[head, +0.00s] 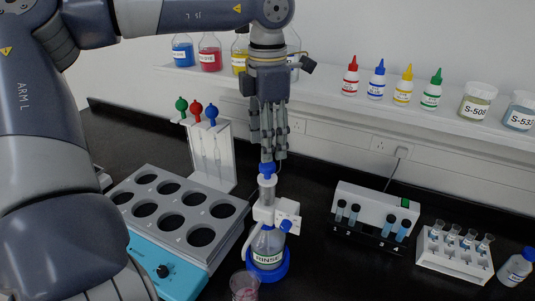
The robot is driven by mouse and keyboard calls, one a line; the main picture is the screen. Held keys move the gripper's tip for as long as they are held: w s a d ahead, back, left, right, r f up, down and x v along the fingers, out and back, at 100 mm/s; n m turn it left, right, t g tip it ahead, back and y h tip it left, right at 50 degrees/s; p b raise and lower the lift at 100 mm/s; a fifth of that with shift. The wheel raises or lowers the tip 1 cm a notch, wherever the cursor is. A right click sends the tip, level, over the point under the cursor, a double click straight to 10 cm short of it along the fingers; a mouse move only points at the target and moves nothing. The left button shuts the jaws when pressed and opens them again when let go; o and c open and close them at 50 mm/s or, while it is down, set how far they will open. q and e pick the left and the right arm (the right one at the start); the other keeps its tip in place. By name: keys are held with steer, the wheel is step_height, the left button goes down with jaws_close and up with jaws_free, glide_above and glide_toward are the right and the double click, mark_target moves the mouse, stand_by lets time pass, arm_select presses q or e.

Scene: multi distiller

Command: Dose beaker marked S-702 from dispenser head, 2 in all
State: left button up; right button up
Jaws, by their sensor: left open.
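The dispenser head (276,212) is white, with a blue top knob (267,170). It sits on a clear bottle labelled RINSE (268,247), which stands in a blue ring base (268,274). My left gripper (267,158) points down just above the knob, its fingers open; whether they touch the knob I cannot tell. A clear beaker (243,287) with a pinkish tint stands in front and left of the bottle, partly cut by the lower frame edge. No S-702 mark is readable on it. My right gripper is not in view.
A grey block with round wells (178,212) on a blue base stands left, with a pipette stand (208,150) behind. A vial unit (376,216) and tube rack (455,254) stand right. Bottles and jars (477,101) line the shelf. Dark bench is free right of the bottle.

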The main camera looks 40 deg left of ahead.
mark_target(268, 164)
arm_select(q)
steer(key=shift+f+p, duration=0.45)
steer(key=shift+f, duration=2.05)
